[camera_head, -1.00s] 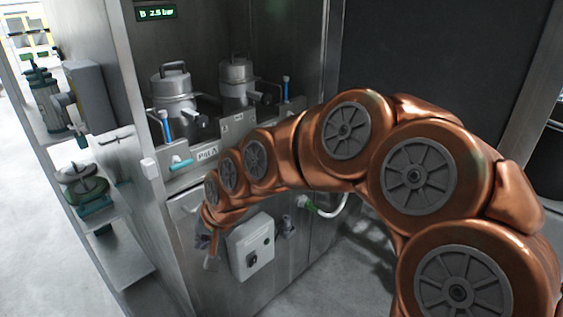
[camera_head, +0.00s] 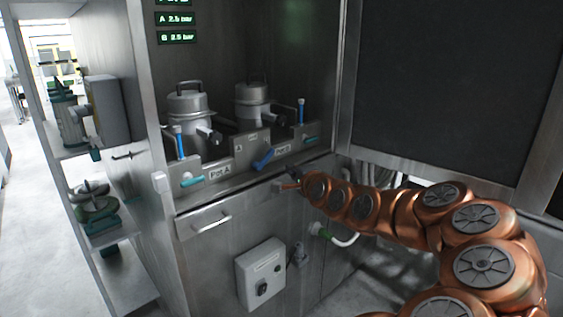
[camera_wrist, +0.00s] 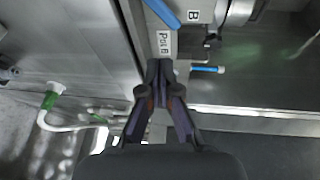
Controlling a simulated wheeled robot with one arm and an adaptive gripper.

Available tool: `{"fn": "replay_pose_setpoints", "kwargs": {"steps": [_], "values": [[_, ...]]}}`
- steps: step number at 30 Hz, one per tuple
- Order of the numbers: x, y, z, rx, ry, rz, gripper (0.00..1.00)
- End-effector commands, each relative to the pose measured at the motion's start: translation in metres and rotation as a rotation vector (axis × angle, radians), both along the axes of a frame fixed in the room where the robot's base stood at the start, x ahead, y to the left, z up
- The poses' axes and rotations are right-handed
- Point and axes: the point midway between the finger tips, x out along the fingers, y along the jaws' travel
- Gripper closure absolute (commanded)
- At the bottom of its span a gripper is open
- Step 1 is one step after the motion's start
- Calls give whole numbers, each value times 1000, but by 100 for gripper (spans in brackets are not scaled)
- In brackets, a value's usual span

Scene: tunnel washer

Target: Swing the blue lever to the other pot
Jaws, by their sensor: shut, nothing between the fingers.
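The blue lever (camera_head: 263,158) sits on the front of the metal panel, between the Pot A label (camera_head: 220,173) and the Pot B label (camera_head: 283,150). It slants, with its lower end to the left. In the wrist view the blue lever (camera_wrist: 163,13) shows at the top edge, partly cut off, beside a B plate (camera_wrist: 194,16). Pot A (camera_head: 188,103) is at left and pot B (camera_head: 253,103) at right, both lidded. My gripper (camera_head: 287,183) is just below and right of the lever, apart from it. In the wrist view its fingers (camera_wrist: 160,68) are shut and empty, near the Pot B label (camera_wrist: 163,43).
A shelf unit (camera_head: 112,230) stands left.

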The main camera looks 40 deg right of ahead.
Motion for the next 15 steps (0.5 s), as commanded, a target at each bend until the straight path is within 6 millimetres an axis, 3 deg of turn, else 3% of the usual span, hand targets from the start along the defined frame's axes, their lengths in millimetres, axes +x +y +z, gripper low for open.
{"fn": "replay_pose_setpoints", "kwargs": {"steps": [15], "values": [[59, -20, -7, 1, 5, 4, 100]]}}
